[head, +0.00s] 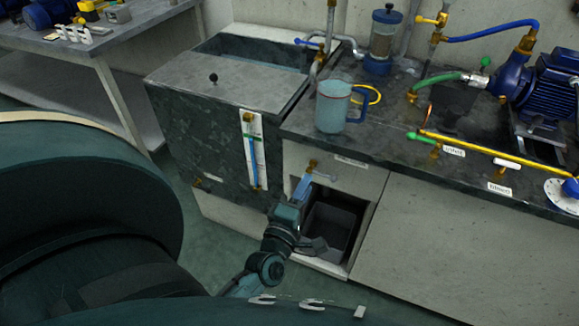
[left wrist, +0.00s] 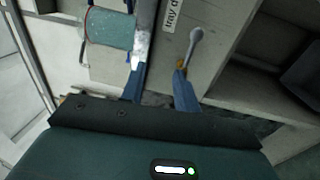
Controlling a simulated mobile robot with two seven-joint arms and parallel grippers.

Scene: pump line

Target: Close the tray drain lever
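The tray drain lever (head: 325,177) is a short grey handle on a brass fitting, on the pale cabinet front below the counter. In the left wrist view the lever (left wrist: 194,42) points up and slightly right from its brass base, beside a label starting "tray d" (left wrist: 173,14). My left gripper (head: 303,186) is just left of and below the lever in the head view. In the left wrist view its blue fingers (left wrist: 159,68) are apart with nothing between them. The right fingertip overlaps the brass base; I cannot tell if they touch. My right gripper is not in view.
An open cabinet bay with a dark bin (head: 335,222) lies below the lever. A blue-handled mug (head: 333,108) stands on the counter above. A stone sink (head: 213,135) with a sight gauge (head: 254,150) is at left; a blue pump (head: 545,85) is at right.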

